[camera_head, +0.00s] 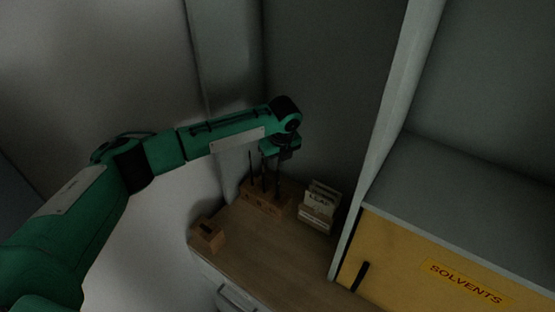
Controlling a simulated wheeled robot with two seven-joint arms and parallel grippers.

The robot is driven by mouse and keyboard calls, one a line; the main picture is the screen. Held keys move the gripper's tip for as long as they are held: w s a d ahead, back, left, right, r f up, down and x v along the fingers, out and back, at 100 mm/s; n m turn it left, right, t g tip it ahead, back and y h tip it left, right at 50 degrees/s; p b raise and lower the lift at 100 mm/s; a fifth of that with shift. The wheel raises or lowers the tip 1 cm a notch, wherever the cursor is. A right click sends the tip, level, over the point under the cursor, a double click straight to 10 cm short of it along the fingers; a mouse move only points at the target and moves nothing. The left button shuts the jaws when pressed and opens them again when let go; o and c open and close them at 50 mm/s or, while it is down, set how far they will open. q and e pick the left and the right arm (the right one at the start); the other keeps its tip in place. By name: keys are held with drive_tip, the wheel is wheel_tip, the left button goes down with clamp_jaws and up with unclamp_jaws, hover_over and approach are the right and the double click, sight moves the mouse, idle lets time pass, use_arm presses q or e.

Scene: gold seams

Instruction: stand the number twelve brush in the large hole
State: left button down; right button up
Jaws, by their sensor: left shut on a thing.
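My left gripper (277,157) points down above a wooden brush block (264,202) near the back of the wooden counter. It is shut on a thin dark brush (277,178), which is small and dim in this view. Other thin dark brushes (252,170) stand upright at the block, just left of the gripper. I cannot read the brush numbers or tell the hole sizes. I cannot tell whether the held brush's lower end is in a hole. My right gripper is not in view.
A small wooden box (207,236) with a dark slot sits at the counter's left edge. A holder of printed packets (319,205) stands right of the block. A yellow cabinet marked SOLVENTS (464,282) and a pale upright panel (386,130) bound the right. The counter's front (271,254) is clear.

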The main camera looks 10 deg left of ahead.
use_arm(q)
drive_tip(key=shift+f, duration=0.45)
wheel_tip(320, 180, down, 3)
drive_tip(key=shift+r+b, duration=0.2)
drive_tip(key=shift+b, duration=0.3)
idle(0.4)
drive_tip(key=shift+f, duration=0.35)
idle(0.4)
drive_tip(key=c, duration=1.4)
unclamp_jaws()
drive_tip(key=shift+c, duration=0.2)
drive_tip(key=shift+r, duration=0.1)
